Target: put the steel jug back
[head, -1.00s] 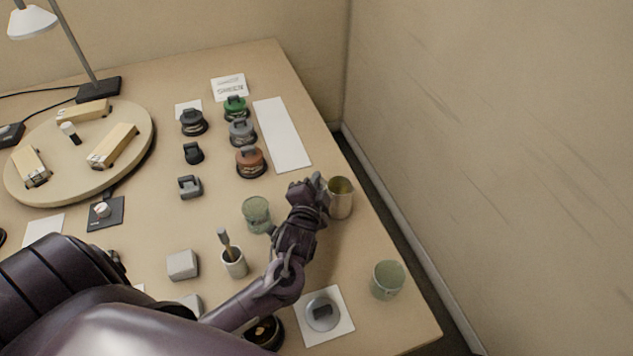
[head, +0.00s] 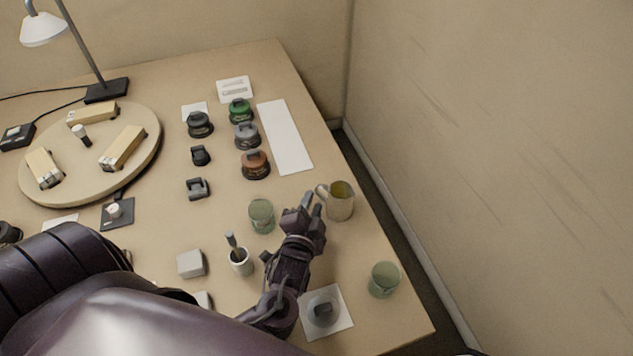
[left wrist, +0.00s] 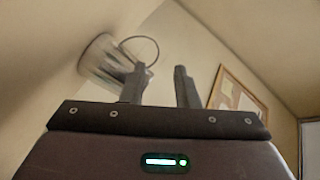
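The steel jug (head: 342,206) stands upright on the table near its right edge, with its handle towards the left. My left gripper (head: 313,203) is just left of the jug, low over the table, with its fingers apart and nothing between them. In the left wrist view the jug (left wrist: 100,68) is at upper left. I cannot tell whether that finger touches the handle. My right gripper is not in view.
Green glass cups (head: 261,215) (head: 384,279) stand left of my left gripper and at the front right. A bare white strip (head: 284,136) lies behind the jug. The wall is at right.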

